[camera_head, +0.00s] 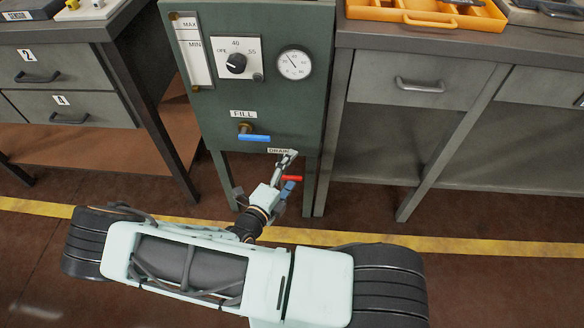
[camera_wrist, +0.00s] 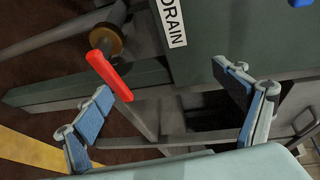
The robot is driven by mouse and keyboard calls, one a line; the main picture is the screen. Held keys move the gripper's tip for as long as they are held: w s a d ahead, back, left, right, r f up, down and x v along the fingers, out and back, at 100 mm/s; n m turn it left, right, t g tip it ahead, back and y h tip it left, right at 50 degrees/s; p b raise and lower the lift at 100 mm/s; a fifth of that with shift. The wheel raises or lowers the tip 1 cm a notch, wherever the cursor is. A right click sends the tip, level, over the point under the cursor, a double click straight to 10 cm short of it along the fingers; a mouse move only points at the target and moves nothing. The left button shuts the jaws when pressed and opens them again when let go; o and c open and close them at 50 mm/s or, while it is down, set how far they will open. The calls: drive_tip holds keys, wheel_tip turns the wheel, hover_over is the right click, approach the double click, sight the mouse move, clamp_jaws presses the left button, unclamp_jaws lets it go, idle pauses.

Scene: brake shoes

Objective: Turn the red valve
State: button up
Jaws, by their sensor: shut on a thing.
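The red valve (camera_head: 292,178) is a red lever handle under the DRAIN label (camera_head: 279,151), low on the green cabinet. In the wrist view, the red handle (camera_wrist: 109,76) slants down to the right from a brass stem (camera_wrist: 106,40). My gripper (camera_head: 287,172) is in front of it. In the wrist view, my gripper (camera_wrist: 165,82) has its two blue-padded fingers far apart, with no object seen spanning them. The handle's free end is close to the left fingertip; I cannot tell whether they touch.
The green cabinet (camera_head: 215,105) has a dial, a gauge and a blue FILL lever (camera_head: 254,138) above the red valve. Grey workbenches with drawers stand on both sides. A yellow floor line (camera_head: 480,243) runs in front. The cabinet's legs are near my gripper.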

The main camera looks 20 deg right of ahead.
drive_tip(key=shift+s+a+r, duration=0.2)
drive_tip(key=shift+r, duration=0.3)
drive_tip(key=shift+s+a+r, duration=0.15)
drive_tip(key=shift+r, duration=0.35)
drive_tip(key=shift+c, duration=1.4)
drive_tip(key=shift+s+a+t, duration=0.2)
drive_tip(key=shift+s+t, duration=0.05)
drive_tip(key=shift+t, duration=0.05)
drive_tip(key=c, duration=0.9)
drive_tip(key=shift+o, duration=0.2)
drive_tip(key=f+v, duration=0.1)
drive_tip(key=v, duration=0.9)
drive_tip(key=shift+f+p, duration=0.4)
drive_tip(key=shift+f, duration=0.05)
drive_tip(key=shift+s+a, duration=0.1)
drive_tip(key=shift+s, duration=0.05)
